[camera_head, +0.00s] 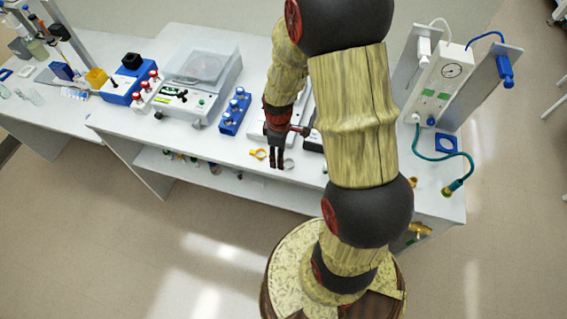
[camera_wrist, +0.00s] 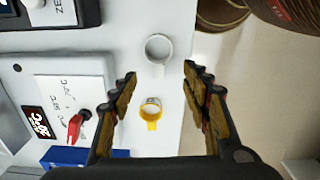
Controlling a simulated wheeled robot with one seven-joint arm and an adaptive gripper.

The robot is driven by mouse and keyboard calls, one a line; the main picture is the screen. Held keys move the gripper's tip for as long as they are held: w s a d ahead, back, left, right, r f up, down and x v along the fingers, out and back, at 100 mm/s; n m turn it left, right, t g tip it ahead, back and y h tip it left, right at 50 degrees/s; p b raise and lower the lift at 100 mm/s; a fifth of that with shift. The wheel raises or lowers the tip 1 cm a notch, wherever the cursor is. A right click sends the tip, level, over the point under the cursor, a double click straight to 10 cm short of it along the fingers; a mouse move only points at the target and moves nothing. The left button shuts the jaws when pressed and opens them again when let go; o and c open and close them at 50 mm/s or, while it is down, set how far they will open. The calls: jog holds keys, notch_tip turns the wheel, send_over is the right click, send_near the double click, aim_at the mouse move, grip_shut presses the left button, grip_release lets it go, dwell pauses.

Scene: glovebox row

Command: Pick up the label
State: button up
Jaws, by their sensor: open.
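My gripper (camera_wrist: 160,76) is open and empty, pointing down over the front edge of the white bench (camera_head: 215,143). It also shows in the head view (camera_head: 276,164). A yellow ring with a small tab (camera_wrist: 151,112) lies on the bench between my fingers in the wrist view. It also shows in the head view (camera_head: 258,153), just left of my fingers. A grey ring (camera_wrist: 158,37) lies near the bench edge, and in the head view (camera_head: 289,164) just right of my fingers. I cannot tell for certain which thing is the label; a white panel with dark writing (camera_wrist: 62,120) shows at left.
A pale instrument with a red lever (camera_wrist: 78,122) stands left of my fingers in the wrist view. A gauge panel (camera_head: 448,75) with hoses stands right. Open floor lies in front.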

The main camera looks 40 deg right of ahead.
notch_tip(320, 180, down, 3)
jog(key=shift+w+f, duration=0.1)
jog(key=c, duration=0.3)
jog(key=c, duration=0.7)
